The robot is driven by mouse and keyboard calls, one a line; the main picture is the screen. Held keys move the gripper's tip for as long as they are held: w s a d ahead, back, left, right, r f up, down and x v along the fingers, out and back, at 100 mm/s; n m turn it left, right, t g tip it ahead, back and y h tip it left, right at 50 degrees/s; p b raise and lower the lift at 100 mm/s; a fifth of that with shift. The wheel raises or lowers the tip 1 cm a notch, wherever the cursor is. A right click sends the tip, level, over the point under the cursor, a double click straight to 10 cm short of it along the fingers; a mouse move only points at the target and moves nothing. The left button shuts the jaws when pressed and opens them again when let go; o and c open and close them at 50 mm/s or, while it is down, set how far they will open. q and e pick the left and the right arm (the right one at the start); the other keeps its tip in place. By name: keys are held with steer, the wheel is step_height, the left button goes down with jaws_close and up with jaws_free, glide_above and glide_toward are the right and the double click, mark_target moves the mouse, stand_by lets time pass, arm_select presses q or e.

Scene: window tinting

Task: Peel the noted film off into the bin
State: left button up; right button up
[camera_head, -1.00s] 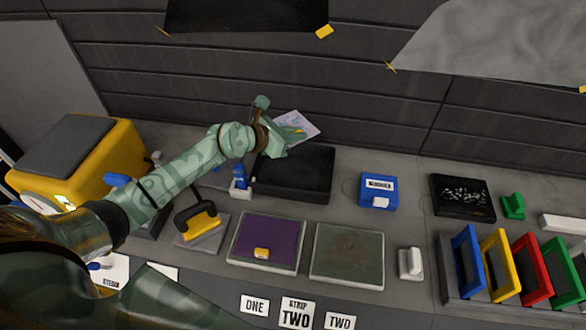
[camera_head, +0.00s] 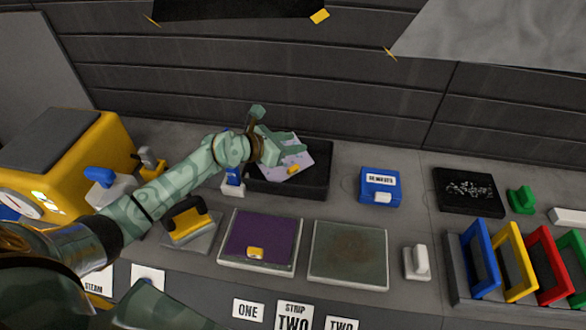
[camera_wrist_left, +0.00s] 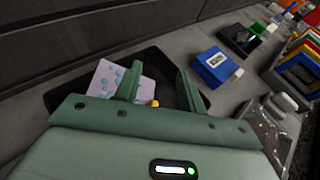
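My left gripper (camera_head: 284,149) is over the black bin (camera_head: 316,184), its fingers spread apart in the left wrist view (camera_wrist_left: 159,70). A pale film sheet with blue patches (camera_head: 294,160) and a yellow tab lies in or just over the bin, below the fingers; it also shows in the left wrist view (camera_wrist_left: 108,77). A note (camera_head: 294,314) reads "STRIP TWO". The left pane (camera_head: 263,236) is purple with a yellow tab, behind the card "ONE" (camera_head: 248,308). The right pane (camera_head: 348,252) shows a bare brownish surface, behind the card "TWO" (camera_head: 341,324). My right gripper is not in view.
A blue box (camera_head: 380,187) stands right of the bin and a blue-topped bottle (camera_head: 233,183) left of it. A yellow machine (camera_head: 70,150) fills the left. Coloured frames (camera_head: 515,262) stand in a rack at right. A yellow-handled tool (camera_head: 190,225) sits near my forearm.

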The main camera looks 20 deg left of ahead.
arm_select(q)
steer(key=shift+s+a+r, duration=0.15)
steer(key=shift+s, duration=0.1)
steer(key=p+v, duration=0.1)
steer(key=v, duration=1.4)
steer(key=shift+s+p, duration=0.3)
steer(key=shift+p, duration=0.05)
steer(key=shift+a+r, duration=0.1)
